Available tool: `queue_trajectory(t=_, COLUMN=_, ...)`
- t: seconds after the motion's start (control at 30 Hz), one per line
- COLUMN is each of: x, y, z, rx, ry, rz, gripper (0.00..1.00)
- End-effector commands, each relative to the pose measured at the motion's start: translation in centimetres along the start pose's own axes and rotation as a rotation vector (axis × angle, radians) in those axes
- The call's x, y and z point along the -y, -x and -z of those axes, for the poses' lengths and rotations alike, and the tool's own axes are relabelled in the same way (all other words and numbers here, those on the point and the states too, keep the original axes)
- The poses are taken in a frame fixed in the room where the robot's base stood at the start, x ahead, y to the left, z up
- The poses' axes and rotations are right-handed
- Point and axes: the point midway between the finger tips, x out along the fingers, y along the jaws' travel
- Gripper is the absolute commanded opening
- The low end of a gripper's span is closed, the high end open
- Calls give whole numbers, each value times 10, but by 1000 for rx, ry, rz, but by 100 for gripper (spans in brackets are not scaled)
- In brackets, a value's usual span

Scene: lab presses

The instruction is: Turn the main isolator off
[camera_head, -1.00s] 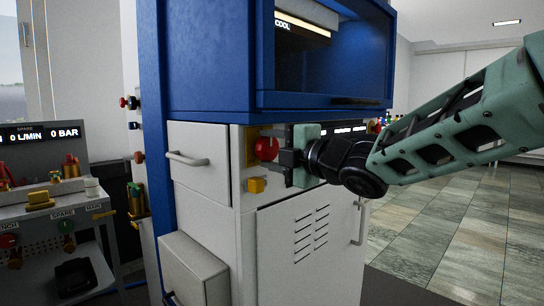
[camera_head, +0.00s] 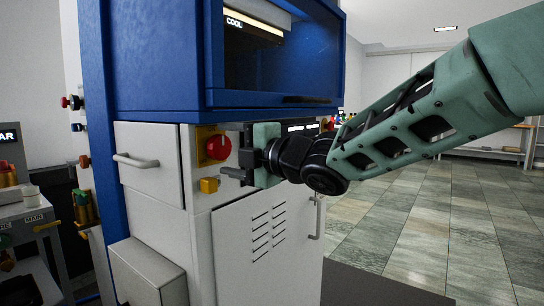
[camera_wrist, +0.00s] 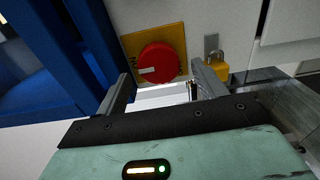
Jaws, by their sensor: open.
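The main isolator is a red round knob (camera_head: 218,148) on a yellow plate (camera_head: 203,134), on the front of the grey cabinet under the blue hood. In the wrist view the red knob (camera_wrist: 160,64) has a pale bar on its left side, and the yellow plate (camera_wrist: 133,44) sits tilted. My gripper (camera_head: 235,156) is open and empty, just right of the knob in the head view. In the wrist view my gripper (camera_wrist: 160,82) has one finger at each side, with the knob beyond the gap. I cannot tell whether it touches.
A yellow padlock (camera_head: 208,185) hangs below the knob; in the wrist view the padlock (camera_wrist: 217,67) is close to the right finger. A drawer handle (camera_head: 136,160) juts out at left. The blue hood (camera_head: 160,70) overhangs above. Tiled floor (camera_head: 410,240) is free at right.

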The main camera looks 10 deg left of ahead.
Motion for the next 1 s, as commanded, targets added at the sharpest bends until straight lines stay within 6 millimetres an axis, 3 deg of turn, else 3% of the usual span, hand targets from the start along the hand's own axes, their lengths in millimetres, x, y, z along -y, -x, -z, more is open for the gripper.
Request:
queue_trajectory(t=0.4, x=-1, y=98, z=0, rx=3, ry=0, rz=-1, gripper=70)
queue_trajectory(t=0.6, x=0, y=134, z=0, rx=1, ry=1, rz=0, gripper=70)
queue_trajectory(t=0.8, x=0, y=152, z=0, rx=-1, ry=1, rz=-1, gripper=70)
queue_trajectory(t=1.0, x=1, y=154, z=1, rx=-2, ry=1, rz=0, gripper=70)
